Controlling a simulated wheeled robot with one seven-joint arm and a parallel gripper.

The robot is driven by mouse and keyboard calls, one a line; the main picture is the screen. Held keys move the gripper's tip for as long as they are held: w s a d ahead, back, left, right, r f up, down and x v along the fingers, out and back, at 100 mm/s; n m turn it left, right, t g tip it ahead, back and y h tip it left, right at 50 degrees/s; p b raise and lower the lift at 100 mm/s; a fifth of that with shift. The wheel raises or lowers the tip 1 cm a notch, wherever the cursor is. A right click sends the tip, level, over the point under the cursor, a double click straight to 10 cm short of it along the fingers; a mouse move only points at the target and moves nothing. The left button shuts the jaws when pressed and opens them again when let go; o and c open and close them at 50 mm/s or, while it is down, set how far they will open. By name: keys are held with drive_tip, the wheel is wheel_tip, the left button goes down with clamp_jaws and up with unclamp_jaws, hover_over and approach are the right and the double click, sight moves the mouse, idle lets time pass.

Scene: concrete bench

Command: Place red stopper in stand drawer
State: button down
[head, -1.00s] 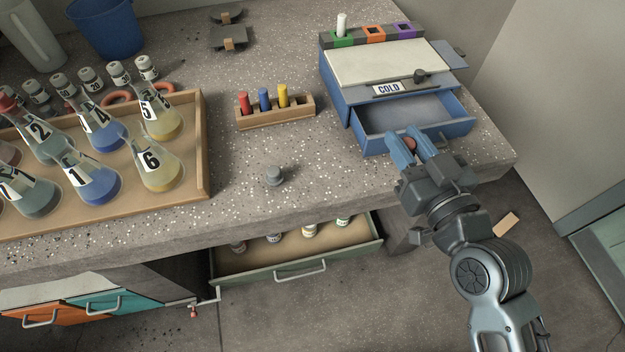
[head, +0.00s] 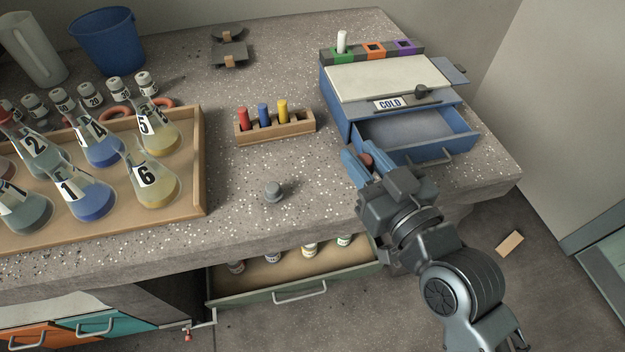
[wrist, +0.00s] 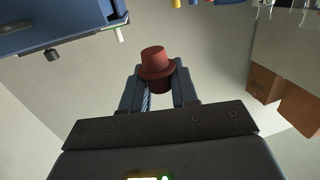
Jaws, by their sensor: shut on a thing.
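My gripper (head: 360,160) is shut on the red stopper (wrist: 154,62). In the wrist view the stopper sits between the two fingers, its wide rim across them. In the head view only a small reddish part of it shows between the blue fingertips. The blue stand (head: 338,98) with the COLD label is at the right of the bench. Its drawer (head: 464,144) is pulled open and looks empty. My gripper is left of the drawer and close to its front left corner, apart from it as far as I can tell.
A grey stopper (head: 273,191) stands on the bench, left of my gripper. A wooden rack (head: 292,129) holds red, blue and yellow pieces. A wooden tray (head: 205,160) of numbered flasks is at left. A lower bench drawer (head: 262,294) is open with small bottles inside.

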hover_over(313, 192)
wheel_tip(313, 192, down, 5)
drive_tip(key=shift+r, duration=0.1)
drive_tip(key=shift+f, duration=1.8)
drive_tip(key=shift+f+b, duration=0.1)
drive_tip(key=shift+b, duration=0.25)
drive_tip(key=shift+f, duration=0.15)
drive_tip(key=c, duration=0.9)
unclamp_jaws()
drive_tip(key=shift+o, duration=0.2)
drive_tip(key=shift+v, duration=3.9)
